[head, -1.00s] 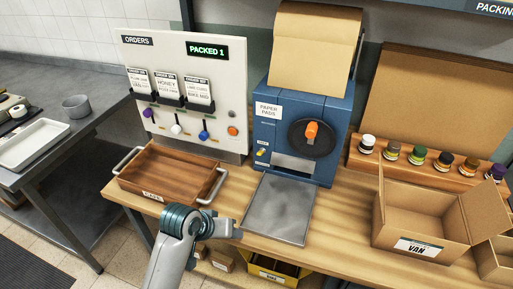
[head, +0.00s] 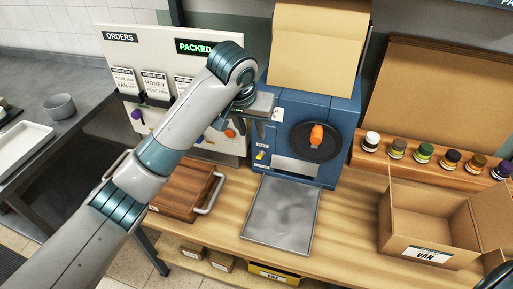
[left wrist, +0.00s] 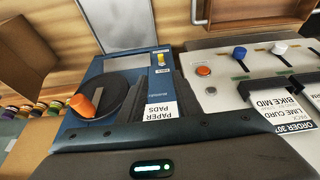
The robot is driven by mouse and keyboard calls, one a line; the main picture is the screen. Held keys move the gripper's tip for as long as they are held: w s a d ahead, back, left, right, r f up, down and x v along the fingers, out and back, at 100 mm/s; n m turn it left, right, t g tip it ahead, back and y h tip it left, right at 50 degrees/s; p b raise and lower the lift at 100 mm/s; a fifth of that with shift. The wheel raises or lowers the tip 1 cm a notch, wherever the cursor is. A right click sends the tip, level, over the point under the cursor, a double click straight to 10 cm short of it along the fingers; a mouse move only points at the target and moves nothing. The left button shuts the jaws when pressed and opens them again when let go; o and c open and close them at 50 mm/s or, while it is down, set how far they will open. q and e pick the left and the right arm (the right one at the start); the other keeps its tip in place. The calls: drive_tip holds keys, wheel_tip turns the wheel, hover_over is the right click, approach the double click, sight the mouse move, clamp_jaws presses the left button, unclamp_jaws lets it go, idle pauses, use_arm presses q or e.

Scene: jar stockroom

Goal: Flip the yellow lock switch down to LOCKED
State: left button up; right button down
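The small yellow lock switch (head: 261,155) is on the front of the blue paper pads machine (head: 287,108), left of the round black dial with its orange handle. Its lever position is too small to tell. The yellow switch also shows in the left wrist view (left wrist: 161,59), where the machine appears upside down. My left gripper (head: 260,130) is in front of the machine's upper left side, above the switch and apart from it. It hides part of the paper pads label. My right gripper is out of view.
The orange handle (head: 317,137) sticks out from the dial, right of the switch. The orders board (head: 235,155) stands to the left. A metal plate (head: 280,215) lies below the machine. A wooden tray (head: 180,190) and the van box (head: 425,225) stand either side.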

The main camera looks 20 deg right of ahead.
sight(259, 156)
use_arm(q)
drive_tip(key=shift+r, duration=0.3)
drive_tip(key=shift+f, duration=0.1)
drive_tip(key=p+x, duration=0.4)
drive_tip(key=x, duration=1.1)
drive_tip(key=shift+w+f, duration=0.2)
drive_tip(key=shift+x, duration=0.9)
clamp_jaws()
